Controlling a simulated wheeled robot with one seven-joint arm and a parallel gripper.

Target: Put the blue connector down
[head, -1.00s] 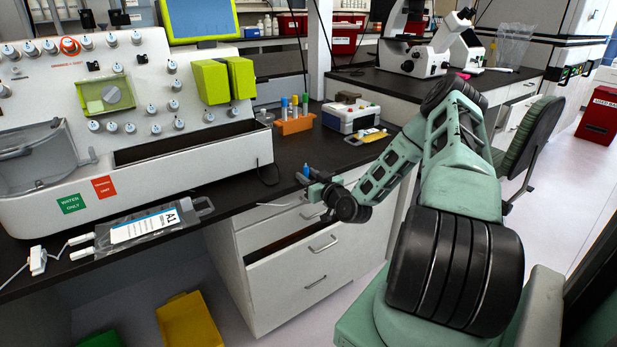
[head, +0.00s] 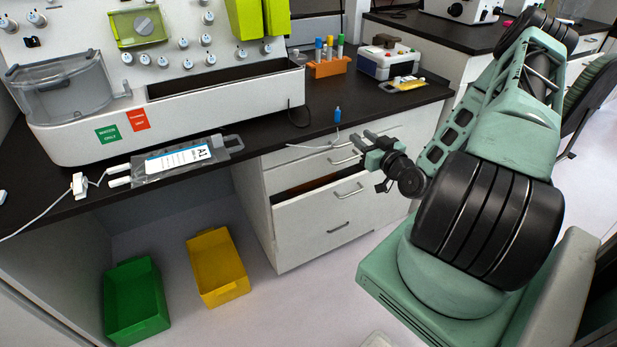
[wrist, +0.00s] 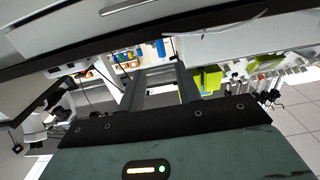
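The blue connector (head: 337,115) stands upright on the black counter (head: 265,138), close to its front edge. A thin white tube (head: 312,146) runs by it along the edge. In the wrist view the blue connector (wrist: 160,48) shows beyond the space between the fingers. My gripper (head: 362,138) is open and empty, in front of the counter edge and to the right of the connector, apart from it. In the wrist view my gripper (wrist: 160,72) has its two fingers spread with nothing between them.
A bag labelled A1 (head: 180,160) lies on the counter before the white processor (head: 200,112). An orange tube rack (head: 328,68) and a white box (head: 388,60) stand behind. A drawer (head: 320,208) below is slightly open. Green (head: 135,300) and yellow (head: 218,266) bins stand on the floor.

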